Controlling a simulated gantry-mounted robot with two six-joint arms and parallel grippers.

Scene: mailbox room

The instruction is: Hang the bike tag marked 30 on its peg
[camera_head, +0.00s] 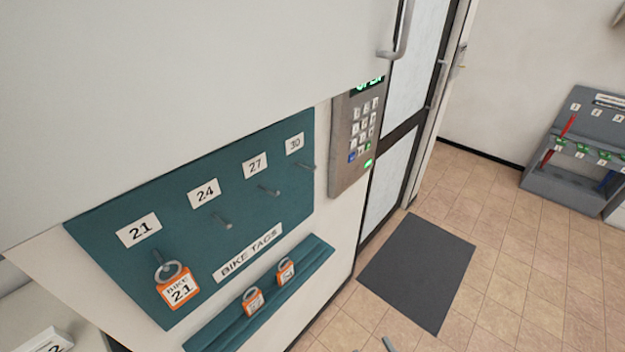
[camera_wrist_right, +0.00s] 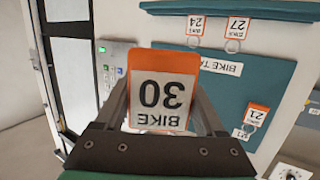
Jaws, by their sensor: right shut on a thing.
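The orange-and-white bike tag 30 (camera_wrist_right: 160,92) is held between the fingers of my right gripper (camera_wrist_right: 160,110), upside down in the right wrist view. In the head view, small grey tips at the bottom edge (camera_head: 388,344) may be this gripper; the tag is not visible there. The teal peg board (camera_head: 175,205) has pegs under labels 21, 24, 27 and 30. The peg under 30 (camera_head: 308,166) is bare. In the wrist view I cannot see that peg. My left gripper is in neither view.
Tag 21 (camera_head: 178,286) hangs on its peg. Tags 24 (camera_wrist_right: 195,28) and 27 (camera_wrist_right: 234,32) rest on the teal ledge (camera_head: 318,258) below the board. A keypad (camera_head: 357,135) is right of the board. A door handle (camera_head: 399,35) juts out above.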

